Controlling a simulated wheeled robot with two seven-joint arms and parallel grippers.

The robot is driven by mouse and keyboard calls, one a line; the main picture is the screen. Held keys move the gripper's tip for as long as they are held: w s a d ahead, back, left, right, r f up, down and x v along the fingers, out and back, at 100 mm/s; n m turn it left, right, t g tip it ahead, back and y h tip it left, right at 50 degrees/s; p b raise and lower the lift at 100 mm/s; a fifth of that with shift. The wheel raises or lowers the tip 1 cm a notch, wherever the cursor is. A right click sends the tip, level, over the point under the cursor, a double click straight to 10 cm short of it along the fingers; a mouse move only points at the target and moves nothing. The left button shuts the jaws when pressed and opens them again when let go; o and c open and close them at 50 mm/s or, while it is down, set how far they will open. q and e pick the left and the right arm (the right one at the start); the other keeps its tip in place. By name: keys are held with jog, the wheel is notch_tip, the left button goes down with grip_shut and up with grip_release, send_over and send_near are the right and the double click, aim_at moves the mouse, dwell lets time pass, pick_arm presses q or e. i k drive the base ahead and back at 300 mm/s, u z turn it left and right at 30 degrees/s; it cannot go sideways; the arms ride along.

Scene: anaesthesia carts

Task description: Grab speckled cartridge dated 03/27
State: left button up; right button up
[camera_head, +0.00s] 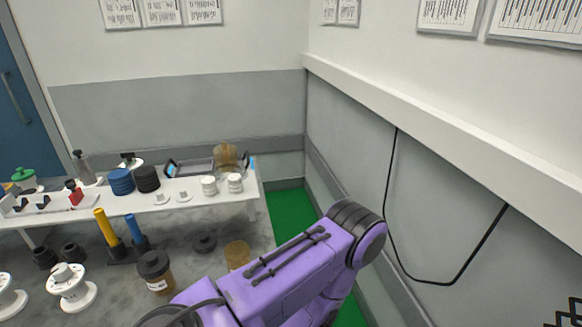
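No speckled cartridge and no 03/27 date can be made out at this distance. Two small white cylinders, a left one (209,186) and a right one (235,184), stand side by side near the right end of the white shelf (180,207); I cannot tell whether either is a cartridge. An amber jar (159,274) with a black lid and a small pale label stands on the lower grey surface; the label is too small to read. A purple link of my own arm covers the bottom middle. Neither gripper is in view.
The shelf also holds blue discs (121,182), black discs (147,179), a grey tray (190,169) and a brown jar (226,157). Yellow (106,228) and blue (134,230) upright tubes stand below. A black cable (391,205) hangs on the right wall. Green floor (288,212) shows beyond the shelf.

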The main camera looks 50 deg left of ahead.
aim_at(209, 183)
jog(key=z, duration=0.35)
jog(key=k, duration=0.9)
jog(key=u, duration=1.9)
jog(key=i, duration=0.45)
jog(key=z, duration=0.1)
